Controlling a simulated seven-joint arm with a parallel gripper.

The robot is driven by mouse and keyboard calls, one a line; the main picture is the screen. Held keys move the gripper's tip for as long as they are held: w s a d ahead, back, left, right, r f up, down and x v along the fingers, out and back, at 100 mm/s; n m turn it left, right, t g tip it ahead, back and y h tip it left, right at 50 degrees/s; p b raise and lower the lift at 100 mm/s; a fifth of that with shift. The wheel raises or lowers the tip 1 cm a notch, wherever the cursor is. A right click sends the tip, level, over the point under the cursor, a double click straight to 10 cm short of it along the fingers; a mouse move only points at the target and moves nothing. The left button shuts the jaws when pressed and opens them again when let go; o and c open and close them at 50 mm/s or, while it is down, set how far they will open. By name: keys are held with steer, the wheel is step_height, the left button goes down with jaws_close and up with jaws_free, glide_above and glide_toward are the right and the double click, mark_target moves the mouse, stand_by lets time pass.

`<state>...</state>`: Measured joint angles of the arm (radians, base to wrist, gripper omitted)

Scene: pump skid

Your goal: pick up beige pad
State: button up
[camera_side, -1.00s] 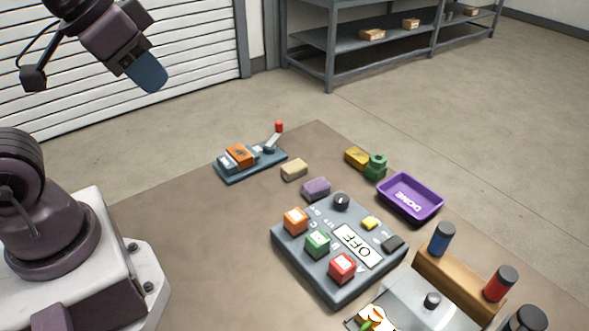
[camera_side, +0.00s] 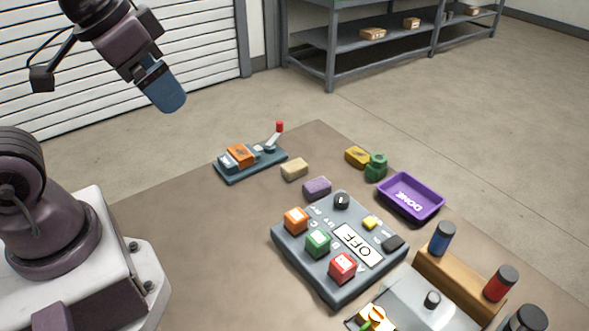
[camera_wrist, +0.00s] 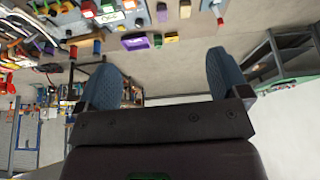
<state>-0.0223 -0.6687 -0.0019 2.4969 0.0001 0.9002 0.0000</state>
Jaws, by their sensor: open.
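The beige pad (camera_side: 294,169) is a small block lying flat on the brown table, between the lever board and a purple pad (camera_side: 317,187). My gripper (camera_side: 172,102) hangs high to the left of it, well above the table and apart from everything. In the wrist view my gripper (camera_wrist: 160,80) shows two blue fingers spread wide with nothing between them.
A lever board (camera_side: 250,163) with an orange block and red-tipped lever stands left of the pad. A yellow block (camera_side: 357,157), green part (camera_side: 376,167) and purple DONE tray (camera_side: 411,198) lie to the right. A button panel (camera_side: 340,250) is in front. The table's left part is clear.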

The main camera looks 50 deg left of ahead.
steer(key=w+a+f+m+g, duration=0.1)
steer(key=w+f+g, duration=0.15)
steer(key=w, duration=0.35)
steer(key=w+a+f+m+g, duration=0.1)
steer(key=w+a+f, duration=0.1)
steer(key=w+f, duration=0.25)
steer(key=m+g, duration=0.1)
steer(key=m, duration=1.6)
glide_above(294, 165)
step_height(294, 165, down, 14)
step_height(294, 165, down, 12)
steer(key=shift+f, duration=0.25)
steer(key=shift+c, duration=0.2)
steer(key=c, duration=1)
